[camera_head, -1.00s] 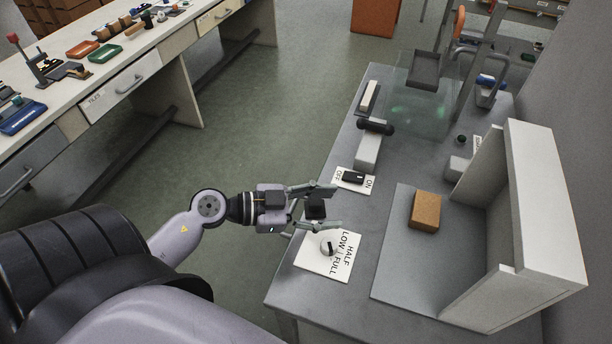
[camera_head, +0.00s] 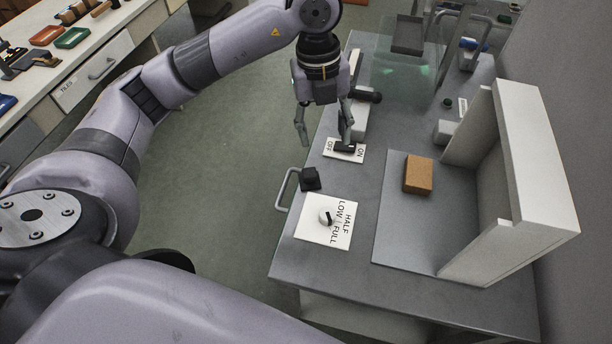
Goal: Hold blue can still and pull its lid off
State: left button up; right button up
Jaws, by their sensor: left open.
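I cannot make out a blue can with a lid for certain. A small blue object (camera_head: 472,44) shows at the far right end of the grey table, partly hidden behind a grey frame, too small to identify. My left gripper (camera_head: 323,138) is open and empty, fingers pointing down, above the left edge of the table by the OFF/ON switch plate (camera_head: 343,156). Whether a finger touches the switch, I cannot tell. My right gripper is not in view.
The grey table (camera_head: 385,300) holds a LOW/HALF/FULL dial plate (camera_head: 312,230), a black block (camera_head: 311,179), a clear screen (camera_head: 398,75) and a white booth (camera_head: 545,170) beside a brown block (camera_head: 418,174). A tool-covered bench (camera_head: 105,30) stands left. Green floor (camera_head: 215,200) between is clear.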

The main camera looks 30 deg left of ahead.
pick_arm(q)
jog(key=a+r+y, duration=0.1)
jog(key=a+r, duration=0.1)
jog(key=a, duration=0.1)
send_over(310, 172)
notch_tip(310, 172, down, 12)
jog(key=shift+d+f, duration=0.1)
jog(key=shift+s+f+p, duration=0.1)
jog(key=shift+f+p, duration=0.35)
jog(key=shift+f, duration=2.25)
jog(key=shift+c, duration=0.2)
jog(key=c, duration=1.1)
jog(key=shift+r, duration=0.15)
